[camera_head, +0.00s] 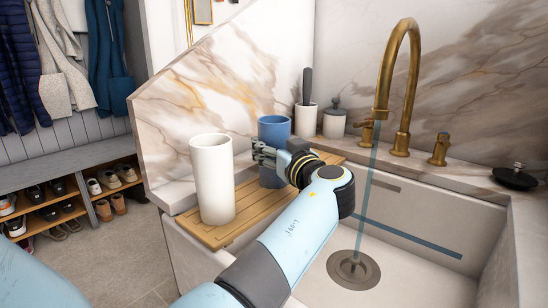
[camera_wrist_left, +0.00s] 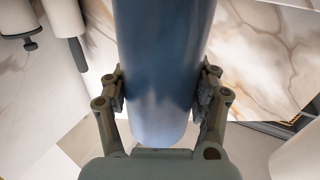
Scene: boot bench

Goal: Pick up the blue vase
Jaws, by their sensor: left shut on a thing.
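The blue vase (camera_head: 275,129) is a tall blue cylinder at the back of the wooden board (camera_head: 215,236) in the head view. My left gripper (camera_head: 264,154) is shut on the vase's middle, and its fingers and wrist cover part of it. In the left wrist view, the vase (camera_wrist_left: 163,45) fills the middle, with the fingers of my left gripper (camera_wrist_left: 161,92) against both sides. The vase looks upright. I cannot tell whether its base touches the board. My right gripper is not in view.
A white vase (camera_head: 212,180) stands on the board, left of the blue one. A white cup with a dark handle (camera_head: 306,118) and a lidded canister (camera_head: 334,122) stand behind. The sink (camera_head: 400,262) and brass faucet (camera_head: 404,85) lie to the right. A marble wall (camera_head: 235,80) rises behind.

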